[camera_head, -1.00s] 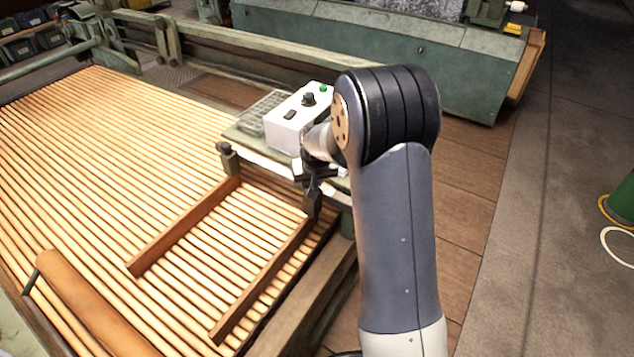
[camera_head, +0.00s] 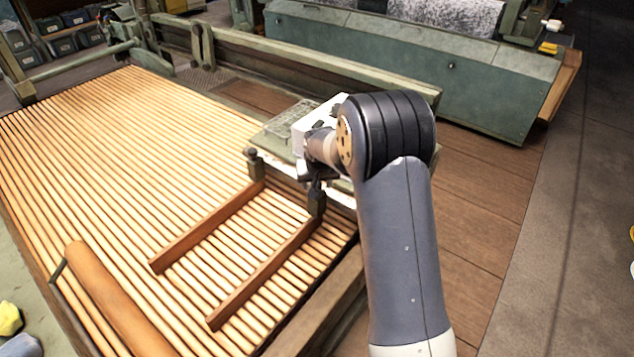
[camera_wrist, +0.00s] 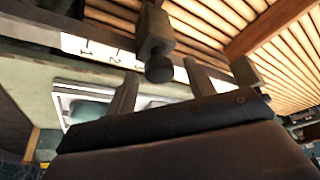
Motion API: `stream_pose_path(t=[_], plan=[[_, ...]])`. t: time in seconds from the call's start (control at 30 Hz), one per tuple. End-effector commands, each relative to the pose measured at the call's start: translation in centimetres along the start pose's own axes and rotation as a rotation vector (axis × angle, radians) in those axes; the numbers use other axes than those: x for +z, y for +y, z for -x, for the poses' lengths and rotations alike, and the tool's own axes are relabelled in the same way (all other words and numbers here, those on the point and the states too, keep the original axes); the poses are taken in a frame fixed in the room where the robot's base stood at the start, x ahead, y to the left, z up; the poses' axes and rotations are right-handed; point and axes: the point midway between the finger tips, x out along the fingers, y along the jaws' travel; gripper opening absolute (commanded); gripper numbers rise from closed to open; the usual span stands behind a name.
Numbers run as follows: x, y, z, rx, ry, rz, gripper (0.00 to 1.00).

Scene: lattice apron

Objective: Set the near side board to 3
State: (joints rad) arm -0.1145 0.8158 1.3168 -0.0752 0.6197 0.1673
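The near side board (camera_head: 262,275) is the brown wooden rail closer to me on the slatted lattice, with a dark post (camera_head: 316,202) at its upper end. The far side board (camera_head: 205,230) lies roughly parallel to its left, ending at another post (camera_head: 254,162). My gripper (camera_head: 312,182) is at the near board's post. In the wrist view its fingers (camera_wrist: 158,82) are apart, with a post and round knob (camera_wrist: 155,45) seen between them; contact is unclear. A white number strip (camera_wrist: 95,48) runs beside the post, partly hidden; the board's exact reading cannot be told.
A wooden roller (camera_head: 115,300) lies at the lattice's left front. A green rail and machine (camera_head: 400,55) stand behind. Floor to the right is clear.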

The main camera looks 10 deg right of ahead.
Motion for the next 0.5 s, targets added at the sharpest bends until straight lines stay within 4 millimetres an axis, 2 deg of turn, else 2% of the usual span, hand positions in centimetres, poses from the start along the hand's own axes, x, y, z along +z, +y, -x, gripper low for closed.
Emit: stream_pose_path(t=[0.27,0.37,0.5], plan=[[-0.1,0.0,0.4,0.000,0.001,0.000,0.51],[-0.1,0.0,1.5,0.000,0.002,0.000,0.51],[-0.2,0.0,4.2,0.000,0.004,0.000,0.51]])
